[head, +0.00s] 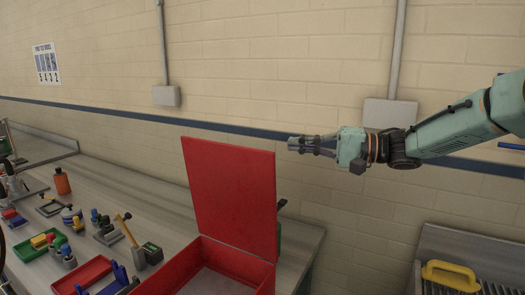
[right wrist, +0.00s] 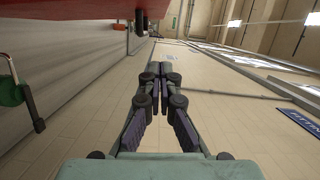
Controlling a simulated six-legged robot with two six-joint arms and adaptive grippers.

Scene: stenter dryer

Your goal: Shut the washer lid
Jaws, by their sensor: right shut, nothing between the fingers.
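The washer is an open red box (head: 225,262) on the bench, at the bottom of the head view. Its flat red lid (head: 232,195) stands upright at the back of the box, wide open. My right gripper (head: 293,144) is just right of the lid's upper right corner in the picture, fingers pointing left. It is shut and empty, and a small gap shows between it and the lid. In the right wrist view its closed fingers (right wrist: 160,72) point forward, and a red surface (right wrist: 70,9) spans the top left. My left gripper is not in view.
The grey bench (head: 135,190) holds several small items left of the box, including a hammer (head: 130,235), a red tray (head: 85,275) and an orange bottle (head: 62,181). A yellow handle (head: 450,275) lies at lower right. The brick wall stands behind.

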